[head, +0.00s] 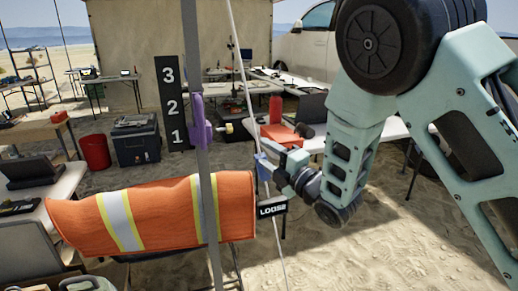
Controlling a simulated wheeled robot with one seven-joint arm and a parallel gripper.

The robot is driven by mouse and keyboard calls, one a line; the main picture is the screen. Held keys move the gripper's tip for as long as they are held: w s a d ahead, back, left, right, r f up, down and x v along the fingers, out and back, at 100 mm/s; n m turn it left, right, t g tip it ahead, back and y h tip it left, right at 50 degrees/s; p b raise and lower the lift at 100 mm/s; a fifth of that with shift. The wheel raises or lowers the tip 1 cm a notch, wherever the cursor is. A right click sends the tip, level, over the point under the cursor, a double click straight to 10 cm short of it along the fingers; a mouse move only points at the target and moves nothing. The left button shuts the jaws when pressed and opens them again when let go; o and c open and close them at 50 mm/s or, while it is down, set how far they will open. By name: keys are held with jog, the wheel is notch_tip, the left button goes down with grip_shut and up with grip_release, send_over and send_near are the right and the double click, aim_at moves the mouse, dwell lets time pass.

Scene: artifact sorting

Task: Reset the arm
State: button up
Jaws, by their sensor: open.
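My teal arm comes in from the right side of the head view, bends at a large dark joint near the top, and reaches down and left. My gripper (272,161) is at the end, near the middle of the view, and looks open. It is beside a thin pale rope (246,92) with a small blue piece (263,168) on it. I cannot tell whether the fingers touch the rope or the blue piece. No object is clearly held.
An orange windsock (160,216) hangs by a grey pole (205,170) with a purple clamp (201,123), left of my gripper. A black "LOOSE" label (271,210) is just below. A numbered black board (172,103), red bucket (95,151) and tables stand behind. Sand at lower right is open.

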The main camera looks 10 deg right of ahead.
jog(key=s+f+m+g+h, duration=0.3)
jog(key=s+m+g+h, duration=0.15)
jog(key=s+m, duration=0.3)
jog(key=s+f+m+g+h, duration=0.25)
jog(key=s+m+g, duration=0.3)
jog(key=s, duration=0.35)
jog(key=s+d+m+g+h, duration=0.2)
jog(key=s+g, duration=0.1)
jog(key=s, duration=0.7)
jog(key=s+d+m+g+h, duration=0.1)
jog(key=s+d+m+g, duration=0.1)
jog(key=s, duration=0.8)
jog(key=shift+d+r+m+g+h, duration=0.4)
jog(key=shift+m+g, duration=0.1)
jog(key=shift+g, duration=0.1)
